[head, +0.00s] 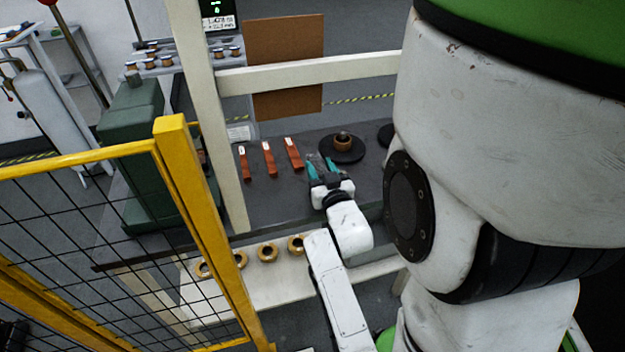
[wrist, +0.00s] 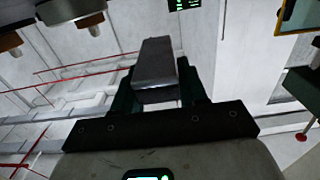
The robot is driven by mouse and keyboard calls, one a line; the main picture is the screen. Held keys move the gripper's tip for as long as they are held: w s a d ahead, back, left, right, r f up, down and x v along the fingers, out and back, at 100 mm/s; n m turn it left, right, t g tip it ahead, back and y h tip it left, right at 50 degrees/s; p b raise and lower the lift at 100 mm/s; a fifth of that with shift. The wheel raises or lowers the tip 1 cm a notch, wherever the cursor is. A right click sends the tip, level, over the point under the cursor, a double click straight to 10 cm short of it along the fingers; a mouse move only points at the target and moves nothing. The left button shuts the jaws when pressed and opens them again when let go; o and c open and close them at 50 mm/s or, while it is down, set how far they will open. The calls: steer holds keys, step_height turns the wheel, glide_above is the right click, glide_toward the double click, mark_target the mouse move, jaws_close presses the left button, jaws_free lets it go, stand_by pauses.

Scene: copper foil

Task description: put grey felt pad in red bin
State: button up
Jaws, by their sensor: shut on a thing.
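My gripper (head: 322,166) has teal fingers and is over the dark bench, right of the orange-red strips. In the wrist view my gripper (wrist: 157,88) is shut on a grey block-shaped pad (wrist: 154,65), which sticks out beyond the dark fingers. The grey pad also shows as a small grey shape between the fingertips in the head view (head: 316,159). I cannot tell from these views whether it touches the bench. No red bin can be made out in either view.
Three orange-red strips (head: 268,158) lie on the dark bench (head: 275,196). A black disc (head: 342,155) bears a copper-coloured part behind my gripper. A pale post (head: 205,110) and rail (head: 310,72) frame the bench. A yellow mesh fence (head: 185,190) stands at the left. Several copper rings (head: 267,253) lie on a lower shelf.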

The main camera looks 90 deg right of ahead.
steer(key=f, duration=0.1)
steer(key=w+d+f, duration=0.1)
steer(key=shift+w+d+f, duration=0.2)
steer(key=shift+d+f, duration=0.1)
steer(key=shift+f, duration=0.05)
steer(key=shift+w+f, duration=0.1)
steer(key=shift+f, duration=1.5)
steer(key=shift+f, duration=0.2)
steer(key=o, duration=1.1)
steer(key=shift+r, duration=0.1)
